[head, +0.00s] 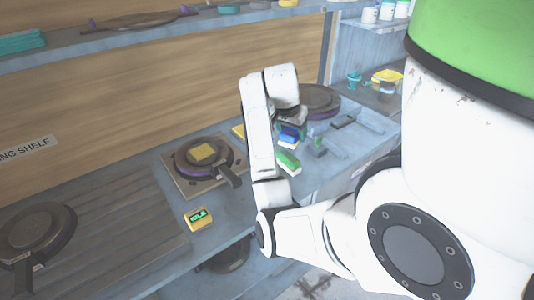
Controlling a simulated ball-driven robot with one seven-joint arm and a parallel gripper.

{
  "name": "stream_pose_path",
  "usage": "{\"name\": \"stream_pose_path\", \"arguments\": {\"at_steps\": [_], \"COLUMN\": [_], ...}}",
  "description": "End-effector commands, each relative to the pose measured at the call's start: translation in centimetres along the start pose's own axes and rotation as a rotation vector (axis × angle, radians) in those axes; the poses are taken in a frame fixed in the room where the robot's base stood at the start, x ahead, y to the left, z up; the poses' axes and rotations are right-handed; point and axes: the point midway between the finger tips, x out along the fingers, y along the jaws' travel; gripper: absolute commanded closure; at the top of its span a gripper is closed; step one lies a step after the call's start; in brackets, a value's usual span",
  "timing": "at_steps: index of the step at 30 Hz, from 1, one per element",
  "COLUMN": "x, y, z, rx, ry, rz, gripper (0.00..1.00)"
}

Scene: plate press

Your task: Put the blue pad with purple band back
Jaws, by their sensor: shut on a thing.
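The blue pad (288,138) shows just below my gripper (290,125) at the right part of the counter. My gripper is shut on the blue pad; its fingers are small and partly hidden by my wrist. A purple band on the pad is too small to make out. I cannot tell whether the pad touches the counter.
A green pad (288,162) lies close in front, with grey holders (318,146) to its right. A pan (205,160) holds a yellow square on a burner plate to the left. Another pan (318,102) stands behind.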

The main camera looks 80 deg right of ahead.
Motion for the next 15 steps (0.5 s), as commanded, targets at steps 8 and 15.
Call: {"name": "stream_pose_path", "arguments": {"at_steps": [8, 15], "x": [2.3, 4.9], "y": [-3.6, -7.8], "z": [-1.1, -2.1], "rx": [0.004, 0.004], "ry": [-0.002, -0.002], "rz": [0.005, 0.004], "gripper": [0.61, 0.61]}}
